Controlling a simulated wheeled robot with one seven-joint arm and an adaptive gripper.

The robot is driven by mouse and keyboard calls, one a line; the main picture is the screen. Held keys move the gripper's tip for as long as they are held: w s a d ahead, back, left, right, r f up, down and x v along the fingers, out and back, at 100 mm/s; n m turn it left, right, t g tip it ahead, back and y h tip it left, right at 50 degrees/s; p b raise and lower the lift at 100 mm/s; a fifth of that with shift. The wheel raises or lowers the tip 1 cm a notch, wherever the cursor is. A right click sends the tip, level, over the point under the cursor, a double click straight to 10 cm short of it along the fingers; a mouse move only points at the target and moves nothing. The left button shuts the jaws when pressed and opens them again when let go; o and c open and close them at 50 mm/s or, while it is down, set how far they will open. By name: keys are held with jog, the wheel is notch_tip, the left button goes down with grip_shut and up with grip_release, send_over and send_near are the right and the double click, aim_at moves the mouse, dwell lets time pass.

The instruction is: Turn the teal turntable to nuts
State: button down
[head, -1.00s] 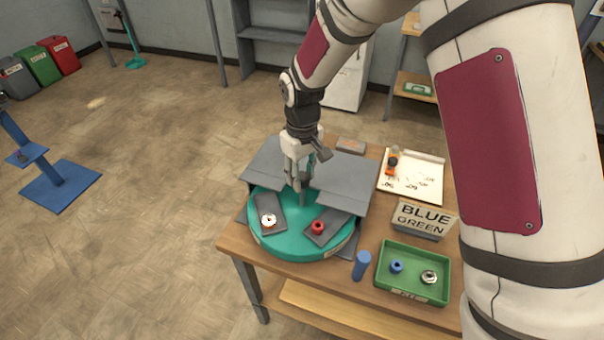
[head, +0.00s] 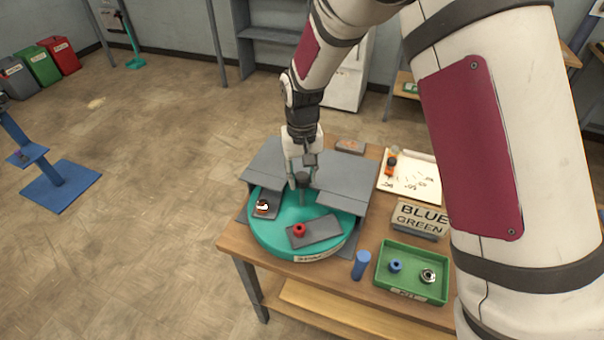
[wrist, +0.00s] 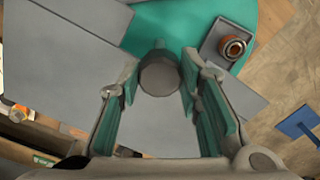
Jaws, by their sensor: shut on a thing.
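The teal turntable (head: 275,238) sits on the wooden table, its far part covered by grey panels. A grey post with a round knob (head: 303,177) stands at its middle. My gripper (head: 302,182) is shut on this knob from above; in the wrist view the knob (wrist: 160,73) shows between the two teal-padded fingers. One grey plate on the turntable carries a red ring-shaped part (head: 299,230) at the front. Another plate at the left carries a white and orange part (head: 262,206). A pale label (head: 318,255) is on the turntable's front rim; I cannot read it surely.
A green tray (head: 411,292) with a blue part and a metal nut stands right of the turntable. A blue cylinder (head: 361,265) stands between them. Grey panels (head: 340,190) flank the post.

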jog(key=shift+m+p, duration=0.35)
jog(key=shift+m, duration=1.85)
jog(key=shift+m+p, duration=0.45)
jog(key=shift+m, duration=1.45)
jog(key=shift+m+p, duration=0.5)
jog(key=shift+m, duration=1.7)
jog(key=shift+m+p, duration=0.4)
jog(key=shift+m, duration=1.5)
jog(key=shift+m+p, duration=0.3)
jog(key=shift+m, duration=3.8)
jog(key=shift+m+p, duration=0.3)
jog(key=shift+m, duration=3.5)
